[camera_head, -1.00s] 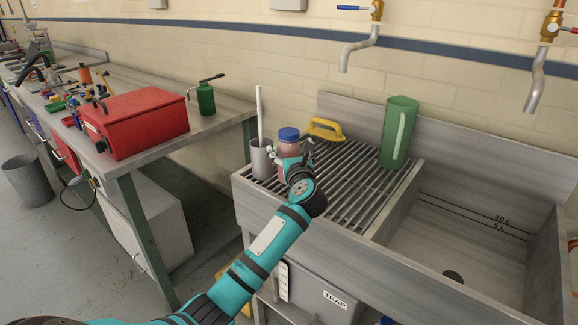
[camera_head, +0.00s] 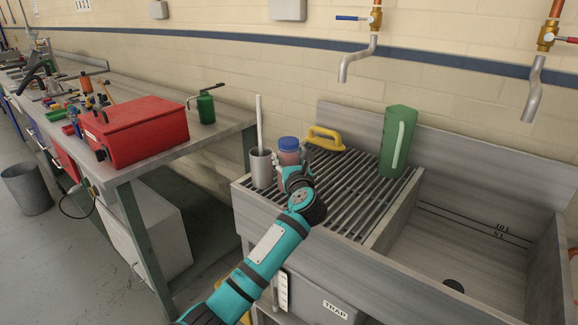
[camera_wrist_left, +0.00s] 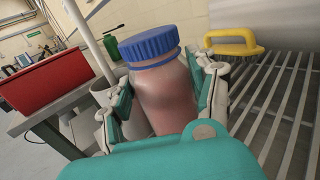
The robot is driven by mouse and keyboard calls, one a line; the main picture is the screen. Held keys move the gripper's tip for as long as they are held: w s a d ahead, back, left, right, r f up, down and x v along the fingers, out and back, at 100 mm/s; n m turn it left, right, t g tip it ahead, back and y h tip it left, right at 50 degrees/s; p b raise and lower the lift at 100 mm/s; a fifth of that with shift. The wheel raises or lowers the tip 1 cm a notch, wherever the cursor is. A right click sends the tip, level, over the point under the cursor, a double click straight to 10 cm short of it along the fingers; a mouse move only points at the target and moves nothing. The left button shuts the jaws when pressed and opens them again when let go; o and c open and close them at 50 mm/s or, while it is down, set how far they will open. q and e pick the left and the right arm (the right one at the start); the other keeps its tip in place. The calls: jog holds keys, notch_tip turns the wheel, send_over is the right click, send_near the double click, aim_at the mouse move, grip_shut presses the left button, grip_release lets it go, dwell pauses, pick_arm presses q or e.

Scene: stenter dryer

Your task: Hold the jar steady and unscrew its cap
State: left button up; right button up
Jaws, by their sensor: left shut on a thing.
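The jar (camera_head: 289,157) has a reddish-brown body and a blue ribbed cap (camera_head: 289,143). It stands on the slatted drainboard (camera_head: 345,188) beside the sink. My left gripper (camera_head: 292,172) is shut on the jar's body from the front. In the left wrist view the jar (camera_wrist_left: 163,98) sits between the two fingers, with the blue cap (camera_wrist_left: 149,43) above them and clear of them. The jar looks slightly tilted in that view. The lower body is hidden by my gripper. My right gripper is not in view.
A grey cup (camera_head: 261,170) with a white rod stands just left of the jar. A yellow-handled brush (camera_head: 325,137) lies behind, and a green jug (camera_head: 397,142) stands at right. Taps (camera_head: 362,55) hang above the sink basin (camera_head: 450,235). A red toolbox (camera_head: 133,131) sits on the bench.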

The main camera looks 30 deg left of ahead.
aim_at(291, 146)
pick_arm(q)
jog(key=shift+r, duration=0.2)
jog(key=shift+r+p, duration=0.55)
jog(key=shift+p, duration=0.1)
notch_tip(291, 146, up, 3)
jog(key=p, duration=0.3)
jog(key=shift+s+d, duration=0.1)
jog(key=shift+d, duration=0.05)
jog(key=s+a+p+v, duration=0.1)
jog(key=p+v, duration=0.1)
jog(key=v, duration=0.5)
jog(key=s+a+p+v, duration=0.1)
jog(key=p+v, duration=0.2)
jog(key=v, duration=0.5)
jog(key=shift+s+a+r, duration=0.2)
jog(key=shift+s+r, duration=0.15)
jog(key=shift+r, duration=0.05)
jog(key=o, duration=0.7)
jog(key=c, duration=1.1)
